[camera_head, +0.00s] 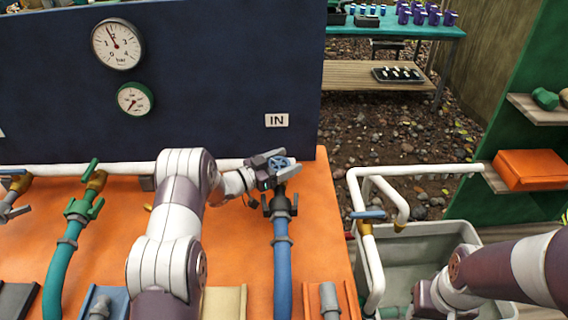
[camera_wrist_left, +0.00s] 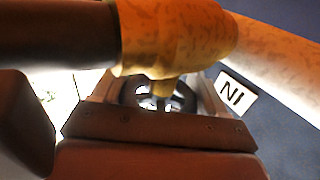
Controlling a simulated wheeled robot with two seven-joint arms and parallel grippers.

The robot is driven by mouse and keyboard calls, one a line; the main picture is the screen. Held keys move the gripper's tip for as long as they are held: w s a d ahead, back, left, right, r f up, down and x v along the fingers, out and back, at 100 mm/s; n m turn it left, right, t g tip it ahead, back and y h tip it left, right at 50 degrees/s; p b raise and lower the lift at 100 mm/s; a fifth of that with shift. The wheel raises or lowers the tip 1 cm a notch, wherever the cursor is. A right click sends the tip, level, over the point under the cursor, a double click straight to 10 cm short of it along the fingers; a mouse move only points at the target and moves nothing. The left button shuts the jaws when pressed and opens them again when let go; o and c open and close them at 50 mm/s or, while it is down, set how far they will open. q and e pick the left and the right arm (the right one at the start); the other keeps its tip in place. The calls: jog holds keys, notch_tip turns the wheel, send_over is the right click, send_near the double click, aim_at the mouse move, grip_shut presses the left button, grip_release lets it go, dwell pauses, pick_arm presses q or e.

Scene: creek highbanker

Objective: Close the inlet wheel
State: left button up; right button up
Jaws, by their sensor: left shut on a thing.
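In the left wrist view the wheel (camera_wrist_left: 180,100) shows as a dark ring with spokes between the fingers. A brass valve body (camera_wrist_left: 172,35) partly covers it there. My right gripper (camera_head: 434,303) is low at the bottom right over the grey tub; its fingers are not clear.
A blue hose (camera_head: 282,262) with a dark lever coupling hangs just below the wheel. A green hose (camera_head: 64,262) is to the left on the orange bench (camera_head: 232,245). White pipes with a blue-handled valve (camera_head: 368,215) stand at the right by the grey tub (camera_head: 440,236).

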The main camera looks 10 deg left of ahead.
pick_arm(q)
jog(key=m+g+h+b, duration=0.2)
jog(key=m+g+h, duration=0.1)
jog(key=shift+s+d+f+g+b, duration=0.1)
jog(key=shift+g+b, duration=0.2)
jog(key=shift+b, duration=0.1)
jog(key=m+g+h+b, duration=0.1)
jog(key=m+g+b, duration=0.1)
jog(key=shift+s+d+g+b, duration=0.1)
jog(key=shift+s+g+b, duration=0.05)
jog(key=shift+g+b, duration=0.2)
jog(key=shift+s+m+g+h+b, duration=0.15)
jog(key=shift+m+g+h+b, duration=0.45)
jog(key=shift+m+g+b, duration=0.4)
jog(key=shift+r+g, duration=0.25)
jog(key=shift+g, duration=0.3)
jog(key=shift+r, duration=0.1)
jog(key=o, duration=1)
jog(key=shift+o, duration=0.2)
